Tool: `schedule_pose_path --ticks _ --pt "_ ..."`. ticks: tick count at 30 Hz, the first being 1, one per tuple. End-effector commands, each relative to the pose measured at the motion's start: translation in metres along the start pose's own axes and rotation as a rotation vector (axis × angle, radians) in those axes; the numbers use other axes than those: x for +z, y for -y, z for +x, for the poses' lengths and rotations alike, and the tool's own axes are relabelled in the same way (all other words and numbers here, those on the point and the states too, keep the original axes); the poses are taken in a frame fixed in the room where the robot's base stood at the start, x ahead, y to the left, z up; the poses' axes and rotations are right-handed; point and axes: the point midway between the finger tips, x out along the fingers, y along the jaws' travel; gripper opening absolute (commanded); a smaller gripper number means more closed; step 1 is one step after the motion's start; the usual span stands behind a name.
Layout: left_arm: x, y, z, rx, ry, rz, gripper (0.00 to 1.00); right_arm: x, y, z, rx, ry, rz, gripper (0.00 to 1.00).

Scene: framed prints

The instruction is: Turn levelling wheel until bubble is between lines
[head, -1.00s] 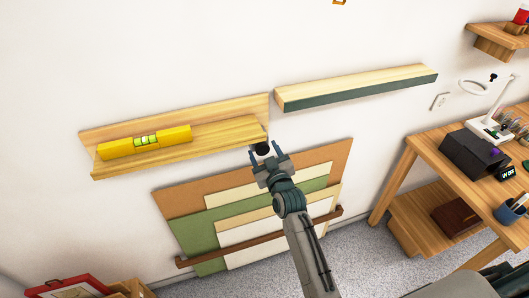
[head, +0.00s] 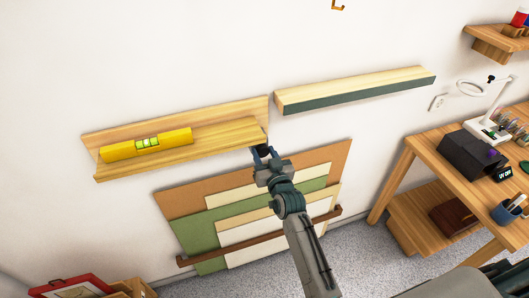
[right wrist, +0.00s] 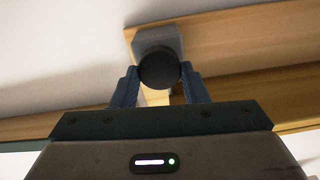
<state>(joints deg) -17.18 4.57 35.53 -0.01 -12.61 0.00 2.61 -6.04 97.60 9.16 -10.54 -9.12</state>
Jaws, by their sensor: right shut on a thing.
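A wooden picture ledge (head: 215,138) is on the white wall at the left in the head view. A yellow spirit level (head: 172,138) lies along it, with a pale green vial (head: 147,142); the bubble's place between the lines is too small to tell. The black round levelling wheel (right wrist: 160,69) sits under the ledge's right end, in front of a grey block (right wrist: 157,40). My right gripper (head: 262,153) is shut on the wheel; in the right wrist view its fingers (right wrist: 161,88) are on either side of it. My left gripper is not in view.
A second shelf (head: 350,92) with a dark green front hangs to the right. Flat boards (head: 195,203) lean on the wall below the ledge, behind a brown rail (head: 290,230). A wooden desk (head: 430,155) with a lamp and black box (head: 470,152) stands at the right.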

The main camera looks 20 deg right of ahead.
Motion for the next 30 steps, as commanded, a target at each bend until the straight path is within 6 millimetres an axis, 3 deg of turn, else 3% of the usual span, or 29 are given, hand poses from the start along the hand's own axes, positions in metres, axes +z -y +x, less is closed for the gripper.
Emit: schedule_pose_path --ticks 10,26,27,30 --pt "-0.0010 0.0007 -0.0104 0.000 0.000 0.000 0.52 -0.0007 -0.0007 0.0000 0.000 0.000 0.157 0.18" --pt "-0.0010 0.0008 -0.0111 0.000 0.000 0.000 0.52 0.0002 -0.0009 -0.0001 0.000 0.000 0.186 0.18" --pt "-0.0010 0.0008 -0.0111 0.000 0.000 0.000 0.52 0.0002 -0.0009 -0.0001 0.000 -0.001 0.186 0.46" --pt "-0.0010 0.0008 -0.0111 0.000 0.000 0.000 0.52 0.0002 -0.0008 -0.0001 0.000 0.000 0.185 0.62"
